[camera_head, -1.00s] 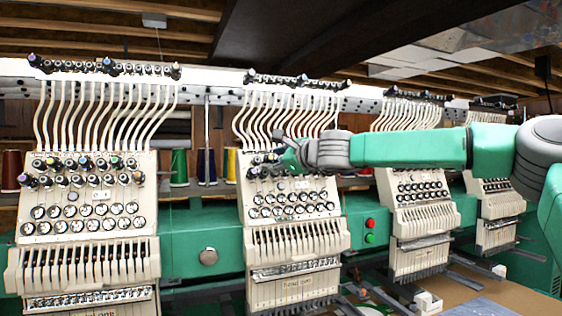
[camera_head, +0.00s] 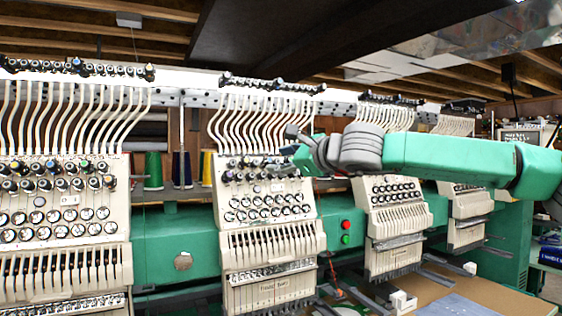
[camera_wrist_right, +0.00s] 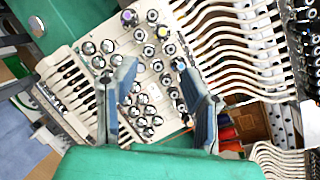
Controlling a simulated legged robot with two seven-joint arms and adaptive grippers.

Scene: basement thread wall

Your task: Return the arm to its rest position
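My right arm comes in from the right of the head view at the height of the thread-tension knobs. My right gripper (camera_head: 294,147) is at the upper right edge of the second machine head (camera_head: 265,200), pointing left. In the right wrist view, my right gripper (camera_wrist_right: 160,88) has its two blue-grey fingers spread apart with nothing held between them. Knobs and round dials of a cream machine head (camera_wrist_right: 150,55) show behind and between the fingers. I cannot tell the exact distance from the fingers to the knobs. My left gripper is not in view.
A row of cream embroidery heads stands along a green beam (camera_head: 175,240). Red and green buttons (camera_head: 346,231) sit on the beam. Thread cones (camera_head: 181,168) stand behind. A brown table (camera_head: 505,295) lies at lower right. A dark overhead panel (camera_head: 290,40) hangs above.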

